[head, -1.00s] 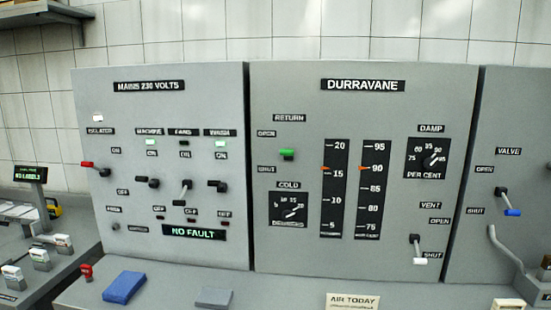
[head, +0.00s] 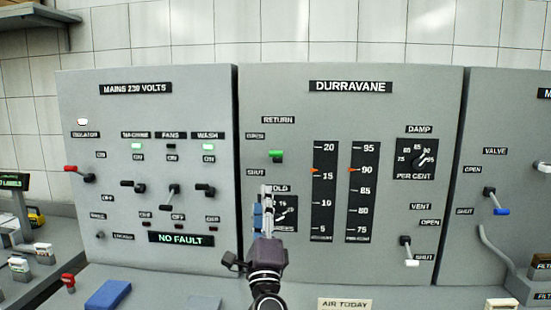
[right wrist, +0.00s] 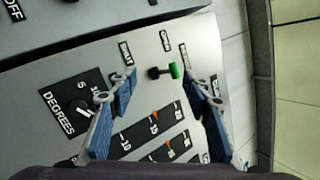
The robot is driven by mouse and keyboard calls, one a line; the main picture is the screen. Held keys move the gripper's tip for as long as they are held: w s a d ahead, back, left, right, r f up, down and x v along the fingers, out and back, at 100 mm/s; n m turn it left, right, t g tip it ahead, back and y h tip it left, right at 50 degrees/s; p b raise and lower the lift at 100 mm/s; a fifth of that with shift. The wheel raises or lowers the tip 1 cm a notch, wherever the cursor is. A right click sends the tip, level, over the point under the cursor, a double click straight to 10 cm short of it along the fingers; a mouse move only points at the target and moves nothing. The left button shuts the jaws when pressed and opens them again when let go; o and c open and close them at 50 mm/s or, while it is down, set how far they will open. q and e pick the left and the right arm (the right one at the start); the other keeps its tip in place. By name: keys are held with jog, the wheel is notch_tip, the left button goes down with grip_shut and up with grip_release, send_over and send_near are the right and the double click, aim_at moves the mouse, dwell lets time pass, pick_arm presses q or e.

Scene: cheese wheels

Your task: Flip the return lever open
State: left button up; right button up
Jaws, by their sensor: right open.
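The return lever (head: 276,155) is on the Durravane panel, below the RETURN label and right of the OPEN and SHUT labels. It has a green grip and a dark base. In the head view the green grip lies just above the dark part. My right gripper (head: 265,192) is below the lever, in front of the COLD dial, and covers part of it. In the right wrist view the lever (right wrist: 165,71) shows between the two spread fingers of the gripper (right wrist: 162,90), which is open and empty. No contact with the lever shows. My left gripper is not in view.
The COLD dial (head: 285,214) and two scales (head: 325,190) are beside my gripper. The vent lever (head: 406,250) is lower right; switch levers (head: 170,194) are on the mains panel to the left. A blue block (head: 108,295) lies on the ledge below.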

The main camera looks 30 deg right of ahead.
aim_at(276, 155)
jog(key=d+r+m+g+h, duration=0.5)
jog(key=d+r+m+g, duration=0.25)
jog(key=m, duration=0.65)
jog(key=w+m+y, duration=0.1)
jog(key=w, duration=0.1)
jog(key=w+r+m+y+p, duration=0.1)
jog(key=w+y, duration=0.1)
jog(key=w, duration=0.1)
jog(key=w+r+y+p, duration=0.1)
jog(key=w, duration=0.2)
jog(key=shift+w+d+r+m+t, duration=0.15)
jog(key=shift+w+r+m+t, duration=0.1)
jog(key=shift+m, duration=0.15)
jog(key=shift+w+d+f+p, duration=0.1)
jog(key=shift+w+d+p, duration=0.2)
jog(key=shift+w, duration=0.15)
jog(key=shift+c, duration=0.4)
